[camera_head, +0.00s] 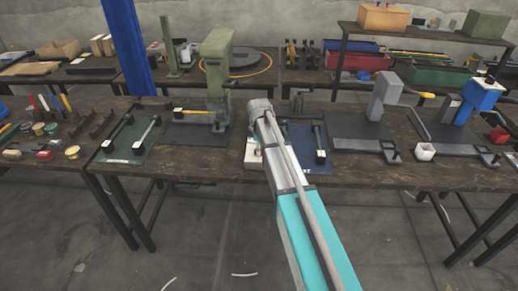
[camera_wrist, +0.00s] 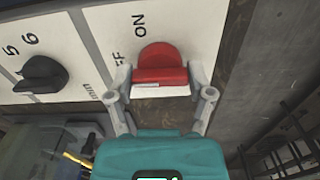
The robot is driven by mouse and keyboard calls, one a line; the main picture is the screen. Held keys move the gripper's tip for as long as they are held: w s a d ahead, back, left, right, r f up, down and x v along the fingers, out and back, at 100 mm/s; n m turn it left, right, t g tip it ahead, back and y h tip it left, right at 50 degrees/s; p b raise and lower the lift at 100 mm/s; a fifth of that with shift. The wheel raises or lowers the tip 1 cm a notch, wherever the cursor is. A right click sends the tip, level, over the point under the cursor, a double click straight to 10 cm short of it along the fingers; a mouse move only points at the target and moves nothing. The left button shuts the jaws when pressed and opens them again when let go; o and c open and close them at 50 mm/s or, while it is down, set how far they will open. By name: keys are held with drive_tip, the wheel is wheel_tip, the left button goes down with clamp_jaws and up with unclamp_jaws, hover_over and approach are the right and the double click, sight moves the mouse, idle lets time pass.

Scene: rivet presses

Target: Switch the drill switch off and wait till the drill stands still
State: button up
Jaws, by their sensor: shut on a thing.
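In the wrist view, a red switch (camera_wrist: 160,66) sits on a white panel (camera_wrist: 90,32) marked "ON" above it and a partly hidden "OFF" at its left. My gripper (camera_wrist: 160,80) has one finger on each side of the switch and is shut on it. Whether the switch stands at ON or OFF is not clear. In the head view, my arm mostly covers a white box (camera_head: 252,160) at the bench's front edge, and my gripper is hidden. A green column machine (camera_head: 215,70) stands behind it to the left; whether it is the drill, or turning, I cannot tell.
A black knob (camera_wrist: 40,76) with numbers is on the same panel, left of the switch. The dark bench (camera_head: 290,172) carries a grey press (camera_head: 388,92), a blue press (camera_head: 482,95) and several small tools at the left.

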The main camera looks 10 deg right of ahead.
drive_tip(key=shift+n, duration=0.3)
drive_tip(key=o, duration=1.1)
drive_tip(key=shift+m, duration=0.5)
